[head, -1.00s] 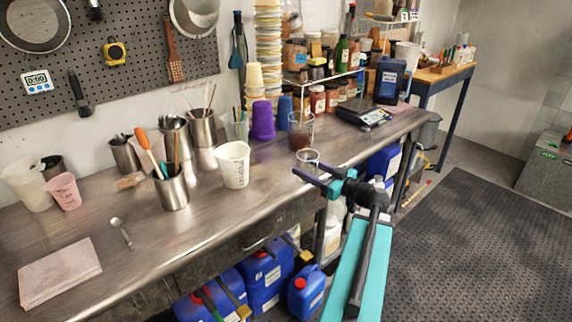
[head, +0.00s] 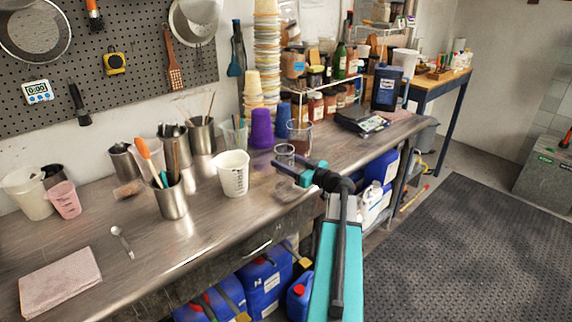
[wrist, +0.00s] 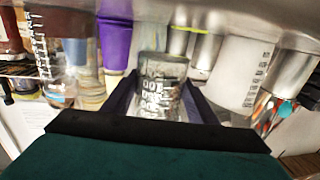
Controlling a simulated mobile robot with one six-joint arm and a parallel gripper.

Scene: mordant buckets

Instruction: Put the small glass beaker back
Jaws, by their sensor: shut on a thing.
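The small glass beaker (head: 285,153) is clear, with white graduation marks that show in the wrist view (wrist: 160,85). My gripper (head: 290,170) is shut on it, with one dark finger on each side of the glass. In the head view the beaker is near the bench's front edge, to the right of the white plastic jug (head: 233,173). I cannot tell whether its base touches the bench. A larger glass beaker with dark red-brown contents (head: 300,136) stands just behind it.
The steel bench (head: 130,280) has free room at its front left, around a spoon (head: 122,241) and a folded cloth (head: 60,278). Purple cups (head: 261,128), stacked tubs (head: 266,60) and a scale (head: 362,124) stand behind. Steel utensil pots (head: 171,198) stand left of the jug.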

